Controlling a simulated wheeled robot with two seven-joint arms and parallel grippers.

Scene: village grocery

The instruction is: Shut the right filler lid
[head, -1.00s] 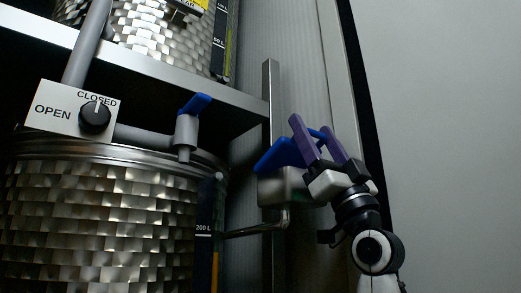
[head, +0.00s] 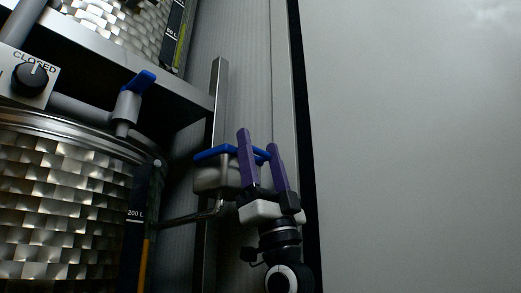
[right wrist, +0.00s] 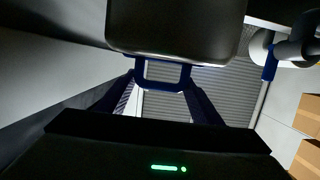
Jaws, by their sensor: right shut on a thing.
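The filler lid (head: 214,153) is blue and sits on top of a small grey metal box (head: 208,180) beside the post, in the middle of the head view. It lies close to flat along the box's top edge. My right gripper (head: 258,148) has purple fingers pointing up and is shut on the lid's blue loop handle. In the right wrist view the blue handle (right wrist: 163,84) shows between the two fingertips, below the grey box (right wrist: 175,28). Whether the lid is fully seated is hidden. My left gripper is not in view.
A large steel tank (head: 60,200) stands at the left, with a blue-handled tap (head: 140,82) and a knob panel (head: 30,77) above it. A steel post (head: 216,100) stands behind the box. A plain pale wall (head: 410,150) fills the right.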

